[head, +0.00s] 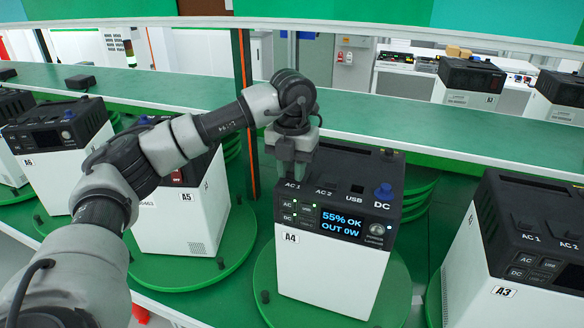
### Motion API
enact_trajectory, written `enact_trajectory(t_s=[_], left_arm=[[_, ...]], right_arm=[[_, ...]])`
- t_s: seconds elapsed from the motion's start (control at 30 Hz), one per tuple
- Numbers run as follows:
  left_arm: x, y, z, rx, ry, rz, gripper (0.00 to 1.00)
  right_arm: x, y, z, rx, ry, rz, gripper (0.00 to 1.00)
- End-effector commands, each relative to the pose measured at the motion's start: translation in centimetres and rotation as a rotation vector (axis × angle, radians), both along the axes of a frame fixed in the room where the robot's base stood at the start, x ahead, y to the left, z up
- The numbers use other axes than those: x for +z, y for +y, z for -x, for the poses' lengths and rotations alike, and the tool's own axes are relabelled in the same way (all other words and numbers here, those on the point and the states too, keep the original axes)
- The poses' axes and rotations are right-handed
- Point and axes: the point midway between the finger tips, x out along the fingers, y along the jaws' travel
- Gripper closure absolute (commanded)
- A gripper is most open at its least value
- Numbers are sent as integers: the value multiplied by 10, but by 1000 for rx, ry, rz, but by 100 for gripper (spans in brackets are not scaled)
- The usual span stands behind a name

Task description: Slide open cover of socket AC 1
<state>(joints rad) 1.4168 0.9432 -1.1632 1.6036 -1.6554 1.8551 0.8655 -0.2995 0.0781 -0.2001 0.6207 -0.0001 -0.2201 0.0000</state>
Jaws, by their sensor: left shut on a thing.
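The power unit A4 (318,272) stands on a green round turntable (395,300). It has a white body and a black top with the labels AC 1, AC 2, USB and DC. Its lit display (341,223) reads 55% OK, OUT 0W. My left gripper (290,174) points down at the top of A4, right behind the AC 1 label, and is shut there on the AC 1 cover. The fingers hide the cover and socket AC 1, so I cannot tell how far the cover is open. A blue knob (384,190) sits at the DC end. My right gripper is not in view.
Unit A5 (165,222) stands to the left, partly behind my left arm, and unit A3 (485,265) to the right. A green shelf (420,130) runs behind A4. An orange-edged post (246,110) rises behind and left of my gripper.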

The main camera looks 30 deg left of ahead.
Motion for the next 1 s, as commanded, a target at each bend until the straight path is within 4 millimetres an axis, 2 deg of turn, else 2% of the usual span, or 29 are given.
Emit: enact_trajectory(t_s=[0.17, 0.5, 0.9, 0.93, 1.0], left_arm=[[1, 1, -5, 1, 0, 1, 100], [2, 11, -51, 2, 0, 2, 100], [2, 14, -57, 1, -5, 1, 100], [2, 14, -57, 1, -6, 1, 72], [2, 14, -57, 1, -5, 0, 62]], right_arm=[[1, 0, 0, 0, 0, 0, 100], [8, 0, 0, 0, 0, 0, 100], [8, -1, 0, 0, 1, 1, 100], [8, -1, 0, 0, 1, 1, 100], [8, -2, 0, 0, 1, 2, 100]])
